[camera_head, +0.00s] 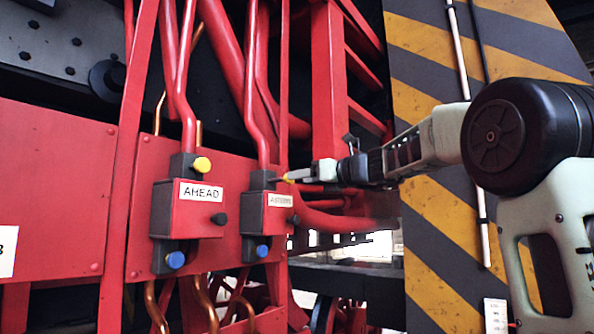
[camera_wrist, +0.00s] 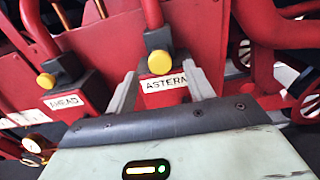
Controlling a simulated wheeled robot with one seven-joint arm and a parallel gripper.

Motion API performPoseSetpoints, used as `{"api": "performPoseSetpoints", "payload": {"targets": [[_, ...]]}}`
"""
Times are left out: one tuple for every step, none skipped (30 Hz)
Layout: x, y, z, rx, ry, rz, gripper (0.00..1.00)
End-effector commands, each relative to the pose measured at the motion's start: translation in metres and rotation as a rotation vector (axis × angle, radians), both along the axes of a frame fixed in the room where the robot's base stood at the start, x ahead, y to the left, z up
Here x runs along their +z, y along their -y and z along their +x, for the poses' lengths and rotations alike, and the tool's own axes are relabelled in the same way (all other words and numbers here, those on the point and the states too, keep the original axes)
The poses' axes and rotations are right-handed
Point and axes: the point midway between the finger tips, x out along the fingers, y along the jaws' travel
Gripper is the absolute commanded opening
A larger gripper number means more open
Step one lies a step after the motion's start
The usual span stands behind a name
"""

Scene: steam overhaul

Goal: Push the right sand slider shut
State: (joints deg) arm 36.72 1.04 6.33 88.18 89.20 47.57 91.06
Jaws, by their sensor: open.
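The right sand box is red and grey, with a label reading ASTERN (camera_head: 281,200), which also shows in the wrist view (camera_wrist: 165,83). Its yellow knob (camera_wrist: 159,62) is at the top, between and just beyond my open fingertips. A blue knob (camera_head: 262,250) is at its bottom and a black knob (camera_head: 295,219) on its right side. My gripper (camera_head: 288,178) reaches in from the right at the yellow knob's height. In the wrist view the fingers of my gripper (camera_wrist: 160,75) stand apart on either side of the label, with nothing held. Contact with the knob cannot be told.
The left box, labelled AHEAD (camera_head: 201,193), has its own yellow knob (camera_head: 202,165) and blue knob (camera_head: 175,260). Red pipes (camera_head: 180,90) rise above both boxes. A red curved pipe (camera_head: 345,222) runs right of the ASTERN box. A striped panel (camera_head: 440,205) stands behind my arm.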

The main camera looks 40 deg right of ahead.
Motion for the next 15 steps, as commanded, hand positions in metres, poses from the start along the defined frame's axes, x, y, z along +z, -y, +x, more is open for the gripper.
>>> {"api": "performPoseSetpoints", "payload": {"targets": [[0.003, -0.002, 0.008, 0.002, -0.002, 0.002, 0.53], [0.002, -0.003, 0.011, 0.002, -0.002, 0.003, 0.53], [0.002, -0.004, 0.015, 0.002, -0.001, 0.001, 0.53], [0.002, -0.005, 0.018, 0.002, -0.001, 0.001, 0.53], [0.001, -0.006, 0.020, 0.001, -0.001, 0.000, 0.53], [0.001, -0.007, 0.023, 0.001, -0.001, 0.000, 0.53], [0.001, -0.007, 0.024, 0.001, -0.001, 0.000, 0.53], [0.000, -0.008, 0.025, 0.001, -0.001, 0.001, 0.53], [0.000, -0.008, 0.026, 0.001, -0.001, 0.000, 0.53], [0.000, -0.008, 0.027, 0.001, 0.000, 0.000, 0.53], [0.000, -0.009, 0.027, 0.001, 0.000, 0.000, 0.53], [0.000, -0.009, 0.027, 0.001, 0.000, 0.000, 0.53], [0.000, -0.009, 0.027, 0.001, 0.000, 0.000, 0.53], [0.000, -0.009, 0.027, 0.001, 0.000, 0.000, 0.53], [0.000, -0.008, 0.027, 0.001, 0.000, 0.000, 0.53]]}}
